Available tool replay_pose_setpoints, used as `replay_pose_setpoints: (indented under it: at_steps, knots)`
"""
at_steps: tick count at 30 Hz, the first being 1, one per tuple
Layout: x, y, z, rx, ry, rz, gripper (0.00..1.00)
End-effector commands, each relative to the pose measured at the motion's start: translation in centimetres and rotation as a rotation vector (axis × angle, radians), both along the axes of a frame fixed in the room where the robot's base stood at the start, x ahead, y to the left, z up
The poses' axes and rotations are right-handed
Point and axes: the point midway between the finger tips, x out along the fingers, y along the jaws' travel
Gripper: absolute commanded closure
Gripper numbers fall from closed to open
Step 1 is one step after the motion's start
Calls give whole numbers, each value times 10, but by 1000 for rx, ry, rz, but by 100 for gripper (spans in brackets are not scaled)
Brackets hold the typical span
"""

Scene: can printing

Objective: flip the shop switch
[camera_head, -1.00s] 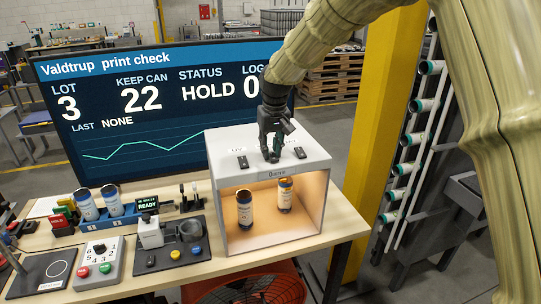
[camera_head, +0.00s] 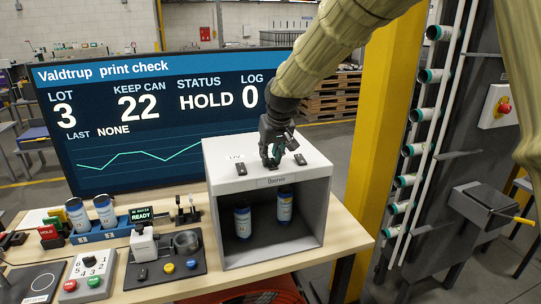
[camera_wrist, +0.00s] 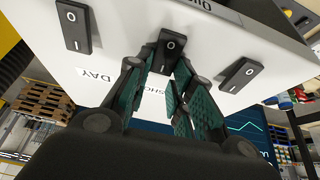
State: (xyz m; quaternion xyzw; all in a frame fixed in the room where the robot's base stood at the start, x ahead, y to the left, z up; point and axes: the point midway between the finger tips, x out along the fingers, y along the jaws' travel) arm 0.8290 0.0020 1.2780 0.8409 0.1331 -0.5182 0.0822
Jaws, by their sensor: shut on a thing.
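The light booth (camera_head: 212,205) is a pale box with an open front, standing on the bench. Its top carries three black rocker switches. My gripper (camera_head: 270,162) points down onto the middle one and hides it in the head view. In the wrist view this shop switch (camera_wrist: 170,45) is between my fingertips (camera_wrist: 162,72), and its label is partly covered by a finger. My gripper is shut on it. The switch marked DAY (camera_wrist: 75,28) and a third switch (camera_wrist: 238,74) are clear on either side. The booth interior is dark, with two blue-and-white cans (camera_head: 243,219) inside.
A large screen (camera_head: 150,120) behind the booth reads HOLD. Left of the booth are a printing fixture (camera_head: 165,262), a dial box (camera_head: 88,275) and a blue rack with two cans (camera_head: 105,208). A yellow post (camera_head: 385,130) stands at the right.

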Motion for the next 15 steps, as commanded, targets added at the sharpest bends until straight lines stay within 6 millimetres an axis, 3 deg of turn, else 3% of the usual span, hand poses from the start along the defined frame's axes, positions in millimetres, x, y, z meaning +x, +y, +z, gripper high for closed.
replay_pose_setpoints:
  at_steps: [1,4,15]
  knots:
    - [0,0,0,0,0,0,72]
    - [0,0,0,0,0,0,55]
    - [-1,0,3,0,-1,0,55]
